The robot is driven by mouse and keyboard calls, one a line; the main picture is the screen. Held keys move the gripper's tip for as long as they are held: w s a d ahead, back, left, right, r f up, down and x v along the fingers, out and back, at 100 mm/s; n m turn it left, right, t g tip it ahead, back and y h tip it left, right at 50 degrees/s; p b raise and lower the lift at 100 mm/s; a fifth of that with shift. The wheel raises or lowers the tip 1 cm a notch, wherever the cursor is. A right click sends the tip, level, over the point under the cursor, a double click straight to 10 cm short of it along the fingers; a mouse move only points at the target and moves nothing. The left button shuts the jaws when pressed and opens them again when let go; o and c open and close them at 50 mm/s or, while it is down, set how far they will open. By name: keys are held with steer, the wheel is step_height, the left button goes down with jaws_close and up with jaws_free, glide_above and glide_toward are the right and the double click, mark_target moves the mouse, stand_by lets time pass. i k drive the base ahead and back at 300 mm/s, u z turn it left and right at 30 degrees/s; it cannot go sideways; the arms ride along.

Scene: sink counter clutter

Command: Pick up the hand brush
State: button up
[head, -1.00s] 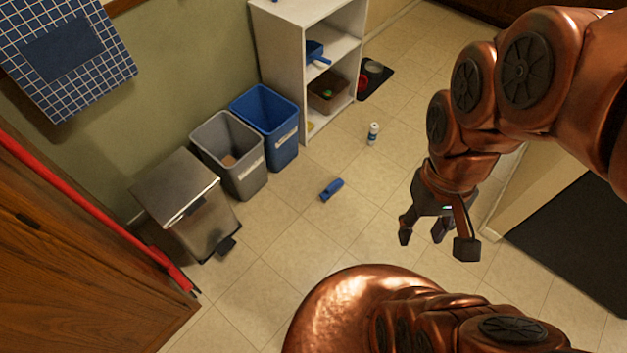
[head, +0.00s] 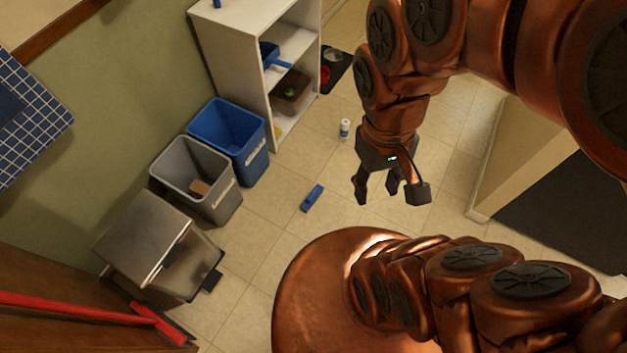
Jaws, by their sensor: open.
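A small blue object (head: 312,198), which looks like the hand brush, lies on the tiled floor left of my gripper in the picture. Its bristles cannot be made out. My gripper (head: 389,193) hangs fingers-down above the floor, open, with nothing between its fingers. It is apart from the blue object.
A blue bin (head: 228,135), a grey bin (head: 196,178) and a metal pedal bin (head: 160,250) line the wall. A white shelf (head: 235,60) holds a blue dustpan-like thing (head: 270,56). A white bottle (head: 344,128) stands on the floor. A red-handled tool (head: 90,312) is lower left.

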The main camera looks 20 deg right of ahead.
mark_target(316, 191)
steer(key=u, duration=0.55)
steer(key=k, duration=0.7)
steer(key=u, duration=0.7)
steer(key=k, duration=0.4)
steer(key=u, duration=0.75)
steer(key=i, duration=1.25)
steer(key=z, duration=1.35)
steer(key=i, duration=0.75)
steer(key=z, duration=0.85)
